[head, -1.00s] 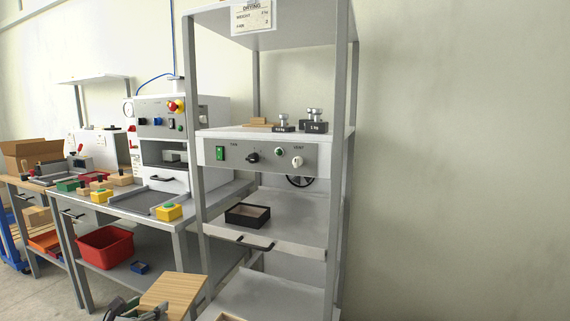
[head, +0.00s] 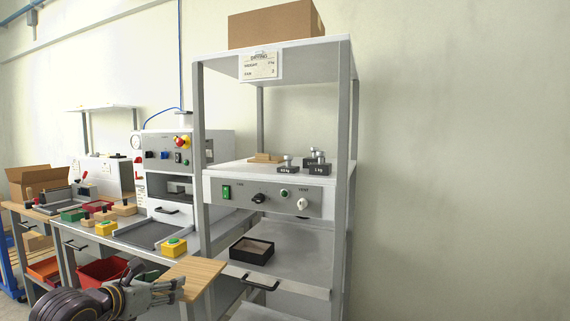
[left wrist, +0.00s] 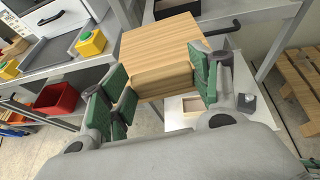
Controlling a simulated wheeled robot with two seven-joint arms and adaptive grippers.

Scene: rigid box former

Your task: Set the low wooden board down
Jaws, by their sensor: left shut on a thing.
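The low wooden board (head: 195,271) is light striped wood and shows at the bottom of the head view, in front of the steel rack. My left gripper (head: 165,288) is shut on its near end. In the left wrist view the board (left wrist: 160,42) reaches away from the green finger pads of my left gripper (left wrist: 165,82), one pad on each side of its near block. It looks held in the air, roughly level; its underside is hidden. My right gripper is in neither view.
The rack's middle shelf bears weights (head: 317,166) and a small wooden piece (head: 265,158). A black tray (head: 252,251) sits on a lower shelf. A cardboard box (head: 276,24) stands on top. Left is a bench with a yellow button box (head: 174,247); a red bin (left wrist: 57,98) is below.

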